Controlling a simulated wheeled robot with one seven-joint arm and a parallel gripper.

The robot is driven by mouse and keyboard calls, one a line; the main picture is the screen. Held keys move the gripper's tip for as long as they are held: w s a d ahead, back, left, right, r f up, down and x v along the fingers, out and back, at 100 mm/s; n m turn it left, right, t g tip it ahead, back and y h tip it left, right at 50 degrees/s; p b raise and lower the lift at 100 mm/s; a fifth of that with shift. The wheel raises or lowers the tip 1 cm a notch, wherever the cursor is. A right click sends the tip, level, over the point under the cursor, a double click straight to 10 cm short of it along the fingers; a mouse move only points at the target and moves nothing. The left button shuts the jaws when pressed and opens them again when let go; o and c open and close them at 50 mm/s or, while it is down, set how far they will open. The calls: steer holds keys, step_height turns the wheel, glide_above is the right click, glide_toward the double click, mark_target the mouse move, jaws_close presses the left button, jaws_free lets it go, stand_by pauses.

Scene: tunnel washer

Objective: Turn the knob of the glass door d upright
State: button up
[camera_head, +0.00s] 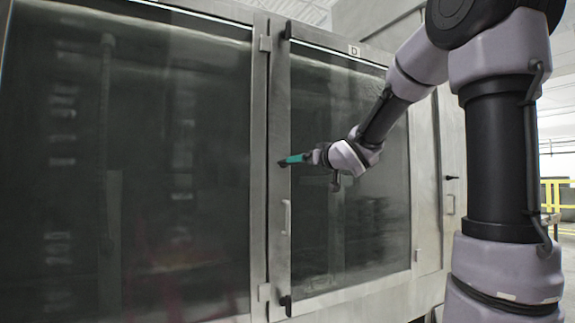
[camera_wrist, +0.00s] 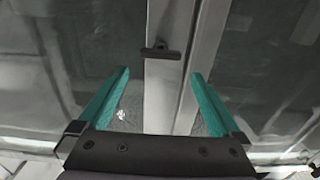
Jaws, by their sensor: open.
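Glass door d (camera_head: 350,190) is the right-hand glass panel, with a small "D" label (camera_head: 354,50) on its top frame. A dark knob (camera_head: 282,163) sits at mid-height on the left edge of its frame. In the wrist view the black knob (camera_wrist: 160,52) lies crosswise on the metal post, roughly horizontal. My gripper (camera_head: 288,161) has teal fingers pointing at the knob, with little visible gap in the head view. In the wrist view the open fingers (camera_wrist: 160,74) stand either side of the post, the knob ahead of their tips and between them.
More dark knobs sit at the top (camera_head: 287,30) and bottom (camera_head: 286,301) of the same door edge. A pale pull handle (camera_head: 286,217) is below the middle knob. Another large glass panel (camera_head: 125,160) fills the left. A yellow railing (camera_head: 556,192) stands far right.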

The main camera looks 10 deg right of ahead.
steer(key=x, duration=1)
steer(key=shift+w+a, duration=0.1)
steer(key=shift+w, duration=0.15)
steer(key=c, duration=1.1)
steer(key=shift+o, duration=0.2)
